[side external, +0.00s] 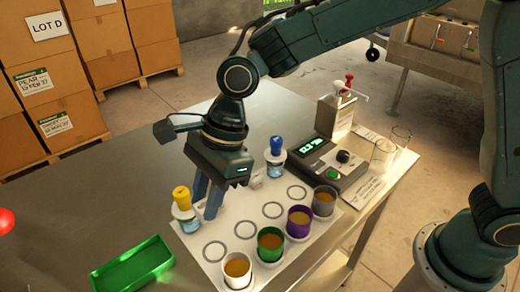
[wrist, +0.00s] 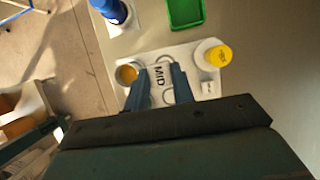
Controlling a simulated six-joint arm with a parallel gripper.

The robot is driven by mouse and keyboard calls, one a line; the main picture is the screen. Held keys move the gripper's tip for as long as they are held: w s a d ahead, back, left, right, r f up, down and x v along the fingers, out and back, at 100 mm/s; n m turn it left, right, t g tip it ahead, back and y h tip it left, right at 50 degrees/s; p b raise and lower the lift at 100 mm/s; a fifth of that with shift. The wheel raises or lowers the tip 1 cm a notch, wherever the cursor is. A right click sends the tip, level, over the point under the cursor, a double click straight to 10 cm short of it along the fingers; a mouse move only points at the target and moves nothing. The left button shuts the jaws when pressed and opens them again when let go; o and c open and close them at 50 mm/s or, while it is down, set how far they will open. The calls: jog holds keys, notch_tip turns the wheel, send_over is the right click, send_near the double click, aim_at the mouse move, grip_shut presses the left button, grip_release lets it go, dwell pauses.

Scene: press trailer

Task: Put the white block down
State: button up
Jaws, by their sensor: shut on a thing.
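My gripper (side external: 211,212) reaches down over the near left part of the white mat (side external: 212,270), close to the yellow-capped bottle (side external: 183,200). In the wrist view its two fingers (wrist: 161,72) stand a little apart, with a white surface marked "MID" (wrist: 160,75) between them. I take this to be the white block, held in the jaws; its edges blend into the mat. In the side view the fingers hide most of it, and I cannot tell whether it touches the mat. A small whitish piece (side external: 257,182) lies on the mat right of my gripper.
Cups with orange liquid, green (side external: 270,245), purple (side external: 298,222), grey (side external: 324,202) and white (side external: 237,269), line the mat's right side. A blue-capped bottle (side external: 275,158) stands behind. A green tray (side external: 132,265) lies front left. A scale (side external: 326,168) is at right.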

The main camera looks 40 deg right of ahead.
jog(key=shift+f, duration=5.85)
jog(key=shift+f, duration=0.1)
jog(key=o, duration=1)
jog(key=shift+c, duration=0.2)
jog(key=v, duration=1.2)
jog(key=shift+d, duration=0.15)
